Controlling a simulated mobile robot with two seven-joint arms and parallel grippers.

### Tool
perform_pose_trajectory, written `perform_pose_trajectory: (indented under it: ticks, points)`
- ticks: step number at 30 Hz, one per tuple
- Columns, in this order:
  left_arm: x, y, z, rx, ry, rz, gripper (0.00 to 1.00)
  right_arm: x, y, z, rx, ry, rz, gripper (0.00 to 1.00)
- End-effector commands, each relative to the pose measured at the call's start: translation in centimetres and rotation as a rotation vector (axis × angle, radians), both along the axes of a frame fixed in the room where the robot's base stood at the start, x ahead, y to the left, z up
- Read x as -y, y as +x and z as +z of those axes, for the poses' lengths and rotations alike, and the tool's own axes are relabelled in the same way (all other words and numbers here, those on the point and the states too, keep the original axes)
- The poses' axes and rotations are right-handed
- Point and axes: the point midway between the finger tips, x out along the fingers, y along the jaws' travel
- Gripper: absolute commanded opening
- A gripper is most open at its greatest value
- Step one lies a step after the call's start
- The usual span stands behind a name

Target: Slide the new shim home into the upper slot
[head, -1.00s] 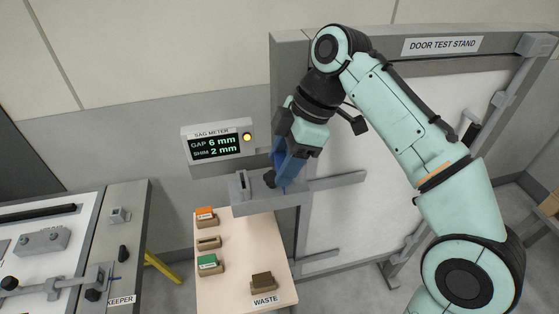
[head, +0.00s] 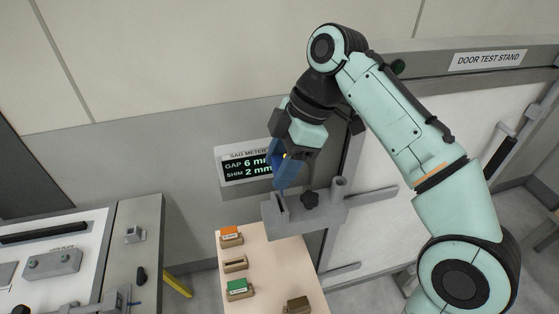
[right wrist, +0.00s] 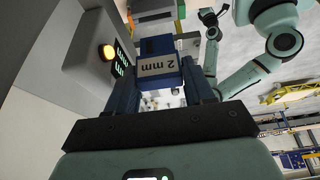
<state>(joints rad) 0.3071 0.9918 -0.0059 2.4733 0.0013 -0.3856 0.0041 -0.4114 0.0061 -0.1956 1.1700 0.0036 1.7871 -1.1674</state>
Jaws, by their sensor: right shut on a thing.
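My right gripper (head: 283,180) is shut on the new shim, a blue block labelled 2 mm (right wrist: 158,66) in the right wrist view. Its fingers show on both sides of the label. In the head view the gripper points down over the left end of the grey bracket (head: 318,215), where the upper slot (head: 281,203) opens upward. The blue fingertips come close to the slot's top; I cannot tell whether the shim's lower edge is inside. A teal arm, likely my left, shows in the right wrist view, with a small dark end (right wrist: 211,17) whose jaws are unclear.
A black knob (head: 310,199) and a post stand on the bracket, right of the slot. The sag meter (head: 243,170) reads gap 6 mm, shim 2 mm. Below, a pale table (head: 270,262) holds an orange shim, an empty holder, a green shim and a brown block.

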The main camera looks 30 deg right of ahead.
Motion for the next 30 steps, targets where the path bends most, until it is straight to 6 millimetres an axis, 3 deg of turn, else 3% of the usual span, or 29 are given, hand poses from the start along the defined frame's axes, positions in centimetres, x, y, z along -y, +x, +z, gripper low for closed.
perform_pose_trajectory:
  ticks: [9, 21, 30]
  points:
    - [0.0, 0.5, 0.4, 0.006, 0.0, 0.0, 0.64, 0.1, 0.0, 0.1, 0.0, 0.005, 0.003, 0.23]
    - [0.0, -1.7, -1.7, -0.02, 0.0, 0.0, 0.64, 0.1, -0.1, -2.7, -0.004, 0.005, 0.002, 0.23]
    - [0.0, -1.7, -1.7, -0.019, 0.0, 0.0, 0.64, 0.0, 0.0, -2.8, 0.0, 0.005, 0.003, 0.23]
